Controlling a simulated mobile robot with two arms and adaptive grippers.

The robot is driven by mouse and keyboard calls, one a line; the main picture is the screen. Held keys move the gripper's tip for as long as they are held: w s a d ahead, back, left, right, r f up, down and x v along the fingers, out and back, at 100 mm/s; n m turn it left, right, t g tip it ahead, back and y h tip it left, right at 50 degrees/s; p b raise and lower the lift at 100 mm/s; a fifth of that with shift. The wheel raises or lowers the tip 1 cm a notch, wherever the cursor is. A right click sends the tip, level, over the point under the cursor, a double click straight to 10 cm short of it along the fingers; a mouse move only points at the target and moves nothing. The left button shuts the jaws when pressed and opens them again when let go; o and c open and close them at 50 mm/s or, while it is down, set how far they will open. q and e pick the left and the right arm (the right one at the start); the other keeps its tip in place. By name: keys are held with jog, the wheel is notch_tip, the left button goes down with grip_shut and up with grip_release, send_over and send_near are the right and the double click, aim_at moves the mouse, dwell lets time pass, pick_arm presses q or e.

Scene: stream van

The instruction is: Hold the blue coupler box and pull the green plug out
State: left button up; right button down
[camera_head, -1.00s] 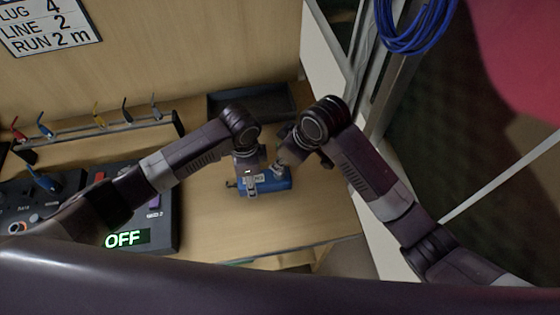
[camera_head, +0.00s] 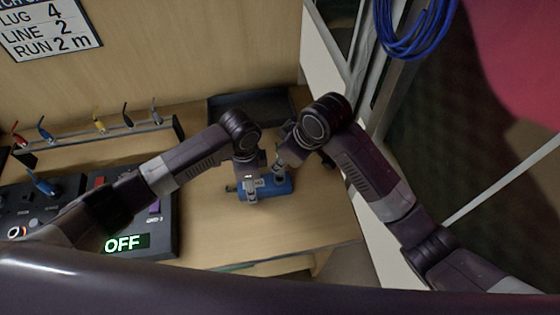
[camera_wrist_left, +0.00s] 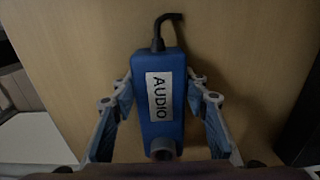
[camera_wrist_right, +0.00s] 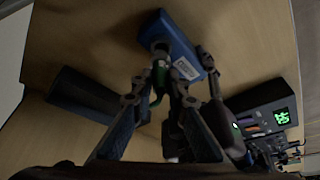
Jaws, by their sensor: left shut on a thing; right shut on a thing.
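The blue coupler box (camera_head: 268,187) lies on the wooden bench, with an AUDIO label in the left wrist view (camera_wrist_left: 158,100). A black cable leaves its far end there, and a grey round socket (camera_wrist_left: 163,149) is at its near end. My left gripper (camera_head: 250,182) is shut across the box, one finger on each side. My right gripper (camera_head: 279,175) is at the box's right end. In the right wrist view its fingertips close on the green plug (camera_wrist_right: 160,74), just below the grey socket. The fingers partly hide the plug; I cannot tell how deep it sits.
A black console (camera_head: 165,225) with an OFF display stands left of the box. Behind it, a rack (camera_head: 100,135) holds several coloured plugs. A black tray (camera_head: 240,106) sits at the back. Bench in front of the box is clear; its edge is close on the right.

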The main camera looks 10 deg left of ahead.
jog(key=shift+r, duration=1.5)
pick_arm(q)
jog(key=o, duration=1.5)
notch_tip(320, 180, up, 12)
